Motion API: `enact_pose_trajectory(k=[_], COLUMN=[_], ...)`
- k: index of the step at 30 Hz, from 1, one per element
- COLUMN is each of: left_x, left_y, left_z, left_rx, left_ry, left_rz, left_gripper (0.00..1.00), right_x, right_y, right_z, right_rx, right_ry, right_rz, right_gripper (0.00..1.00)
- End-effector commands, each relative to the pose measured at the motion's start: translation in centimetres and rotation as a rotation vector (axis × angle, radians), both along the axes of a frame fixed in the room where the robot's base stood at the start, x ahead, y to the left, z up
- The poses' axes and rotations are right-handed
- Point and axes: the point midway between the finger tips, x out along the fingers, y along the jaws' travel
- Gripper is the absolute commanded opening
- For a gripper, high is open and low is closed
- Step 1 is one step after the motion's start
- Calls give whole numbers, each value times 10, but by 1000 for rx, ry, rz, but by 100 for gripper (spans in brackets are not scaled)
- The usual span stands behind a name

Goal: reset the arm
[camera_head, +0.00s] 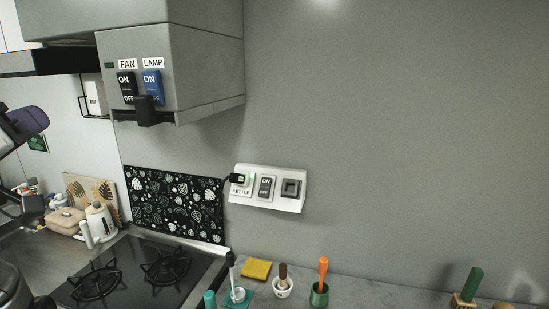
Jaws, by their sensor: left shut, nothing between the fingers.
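My left arm comes in at the left edge, with a purple and dark part high up. My left gripper (30,206) is dark, partly cut off by the frame edge, and shut with nothing in it. It hangs in front of the left counter area, apart from the switch boxes. The hood box (195,70) carries a black FAN switch (126,84) and a blue LAMP switch (152,82).
A wall socket panel (292,204) holds a plug labelled KETTLE, an ON/OFF switch and a square socket. Below are a gas hob (130,278), a white kettle (101,220), a yellow sponge (257,270) and small pots with brushes. The wall area at the right is clear.

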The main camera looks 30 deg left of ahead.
Motion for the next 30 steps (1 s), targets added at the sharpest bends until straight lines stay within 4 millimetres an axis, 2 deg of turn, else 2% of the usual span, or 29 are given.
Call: enact_pose_trajectory(k=[5,8,14,17,20,23,24,26,30], left_x=[-1,9,59,82,103,114,116,115,98], left_y=[-11,-25,-65,-85,-109,-134,-145,-159,-194], left_z=[5,0,-56,-97,-149,-211,-237,-275,-363], left_rx=[296,444,658,708,727,718,711,698,651], left_ry=[26,56,201,277,362,460,504,568,727], left_rz=[128,179,189,152,89,9,-28,-80,-212], left_gripper=[0,0,0,0,0,0,0,0,0], right_x=[0,0,0,0,0,0,0,0,0], right_y=[1,1,1,0,0,-1,-1,-2,-2], right_z=[0,1,8,12,16,22,24,27,35], right_rx=[3,4,3,0,-2,-4,-5,-7,-8], right_ry=[-1,0,-1,0,0,-1,-1,-1,-1], right_rz=[-2,-2,-2,-1,2,3,4,4,5], right_gripper=[43,43,43,43,43,43,43,43,43])
